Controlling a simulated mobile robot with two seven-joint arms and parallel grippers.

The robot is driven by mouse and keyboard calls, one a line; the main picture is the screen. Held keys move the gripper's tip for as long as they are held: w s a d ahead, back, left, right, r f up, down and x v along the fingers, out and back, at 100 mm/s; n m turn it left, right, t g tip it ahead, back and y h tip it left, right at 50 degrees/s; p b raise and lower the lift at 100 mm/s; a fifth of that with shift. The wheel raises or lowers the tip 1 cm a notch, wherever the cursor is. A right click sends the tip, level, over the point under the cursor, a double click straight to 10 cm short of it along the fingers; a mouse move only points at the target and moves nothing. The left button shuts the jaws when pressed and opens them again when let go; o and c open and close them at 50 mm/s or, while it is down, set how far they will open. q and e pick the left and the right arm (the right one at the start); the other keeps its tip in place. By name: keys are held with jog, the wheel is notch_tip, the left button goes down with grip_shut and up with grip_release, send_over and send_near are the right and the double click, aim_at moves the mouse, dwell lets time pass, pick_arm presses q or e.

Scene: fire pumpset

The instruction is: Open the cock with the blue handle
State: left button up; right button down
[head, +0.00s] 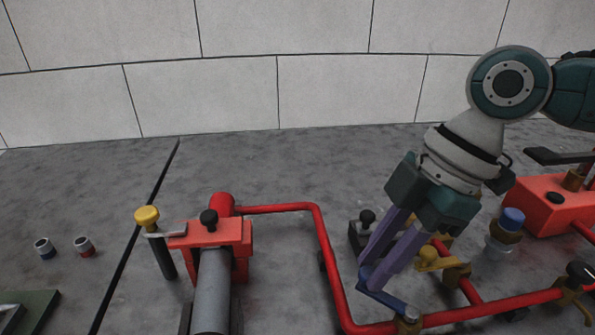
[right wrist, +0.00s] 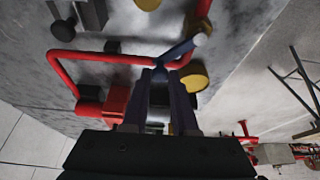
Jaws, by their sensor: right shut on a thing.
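The blue handle (head: 388,300) is a short bar on a brass cock (head: 408,322) set on the red pipe (head: 465,315) at lower right of centre in the head view. My right gripper (head: 372,275) reaches down from the upper right, its purple fingers shut on the handle's end away from the cock. In the right wrist view the blue handle (right wrist: 188,47) sticks out beyond the fingertips (right wrist: 166,72), slanting up to the right. The fingers hide part of the handle. My left gripper is in neither view.
A yellow-knobbed brass fitting (head: 428,258) stands close right of my fingers. A blue-capped brass fitting (head: 511,220) and a red box (head: 548,203) are further right. A grey cylinder with a red bracket (head: 212,235) is left. The floor behind is clear.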

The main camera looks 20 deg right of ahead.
jog(key=shift+s+a+n+g, duration=0.45)
jog(key=shift+a+n+g, duration=0.1)
jog(key=shift+n, duration=0.9)
jog(key=shift+s+a+n+g, duration=0.4)
jog(key=shift+s+n+g, duration=0.15)
jog(key=shift+n, duration=0.95)
jog(key=shift+s+a+n+g, duration=0.4)
jog(key=shift+a+n+g, duration=0.15)
jog(key=shift+n, duration=0.9)
jog(key=c, duration=0.7)
grip_release()
jog(key=shift+r, duration=0.1)
